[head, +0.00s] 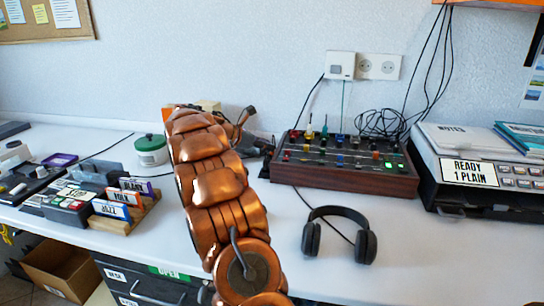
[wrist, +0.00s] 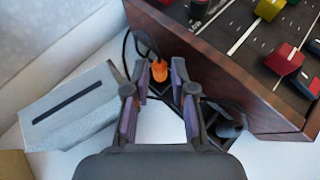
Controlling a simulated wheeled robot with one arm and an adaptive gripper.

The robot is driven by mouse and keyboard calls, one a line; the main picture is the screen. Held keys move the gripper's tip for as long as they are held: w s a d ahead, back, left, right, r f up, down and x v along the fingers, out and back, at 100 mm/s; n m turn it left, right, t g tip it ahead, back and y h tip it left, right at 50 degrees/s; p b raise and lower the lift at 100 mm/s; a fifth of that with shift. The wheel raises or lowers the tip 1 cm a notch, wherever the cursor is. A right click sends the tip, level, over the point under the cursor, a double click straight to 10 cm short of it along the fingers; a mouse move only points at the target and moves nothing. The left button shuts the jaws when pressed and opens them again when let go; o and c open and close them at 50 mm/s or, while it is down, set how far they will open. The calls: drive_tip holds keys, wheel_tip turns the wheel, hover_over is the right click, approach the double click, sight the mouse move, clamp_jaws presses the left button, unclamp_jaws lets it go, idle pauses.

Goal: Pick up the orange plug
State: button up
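The orange plug (wrist: 159,71) shows in the wrist view, close to the near side of the wooden mixer console, with a dark cable beside it. My gripper (wrist: 159,82) is open, its two purple-grey fingers apart. The plug appears between and just beyond the fingertips; whether either finger touches it I cannot tell. Nothing is held. In the head view my copper arm covers much of the middle, and I cannot make out the plug there.
The mixer console (head: 342,172) with knobs and sliders stands right of my arm; its corner shows close by in the wrist view. A pale slotted box (wrist: 72,108) is left of my gripper. Headphones (head: 340,232) lie in front of the console. The table's front right is clear.

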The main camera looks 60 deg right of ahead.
drive_tip(key=shift+s+d+f, duration=0.2)
drive_tip(key=shift+d+f, duration=0.1)
drive_tip(key=shift+d, duration=0.15)
clamp_jaws()
